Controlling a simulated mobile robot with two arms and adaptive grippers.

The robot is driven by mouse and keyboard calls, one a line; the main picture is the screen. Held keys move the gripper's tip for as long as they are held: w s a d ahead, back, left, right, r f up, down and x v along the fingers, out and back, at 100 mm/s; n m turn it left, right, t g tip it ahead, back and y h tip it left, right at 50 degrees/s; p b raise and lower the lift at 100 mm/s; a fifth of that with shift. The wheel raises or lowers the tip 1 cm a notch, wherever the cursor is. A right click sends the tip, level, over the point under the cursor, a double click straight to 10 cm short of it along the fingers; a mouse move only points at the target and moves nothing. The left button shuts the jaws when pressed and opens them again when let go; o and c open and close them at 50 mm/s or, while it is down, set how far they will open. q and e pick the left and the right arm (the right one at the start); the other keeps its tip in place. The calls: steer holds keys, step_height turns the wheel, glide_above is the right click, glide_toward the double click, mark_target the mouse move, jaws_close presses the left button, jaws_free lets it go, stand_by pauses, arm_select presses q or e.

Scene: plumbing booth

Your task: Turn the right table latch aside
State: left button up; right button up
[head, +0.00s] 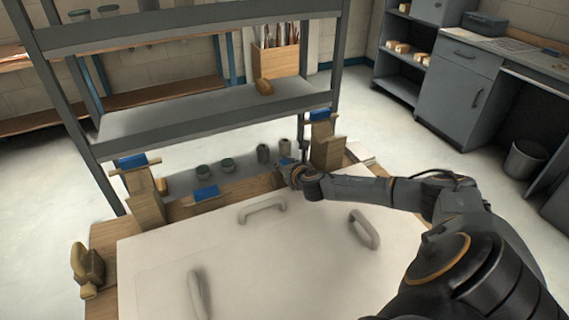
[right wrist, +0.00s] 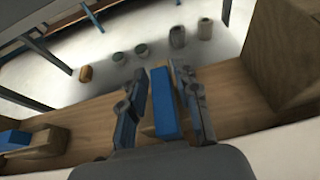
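The right table latch is a blue block (right wrist: 163,108) on the wooden table rail in the right wrist view. My right gripper (right wrist: 168,84) is open, with one finger on each side of this block. The right finger is very close to it; I cannot tell whether they touch. In the head view my right gripper (head: 290,170) is low beside the right wooden post (head: 327,150), and it mostly hides the latch. A second blue latch (head: 205,192) lies on the rail farther left. My left gripper is not in view.
A white panel with grey handles (head: 262,208) covers the wooden table (head: 102,238). A left wooden post (head: 146,200) stands on the rail, with a blue piece on top. A grey shelf rack (head: 180,110) stands behind, with several small cans on the floor below.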

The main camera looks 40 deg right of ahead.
jaws_close()
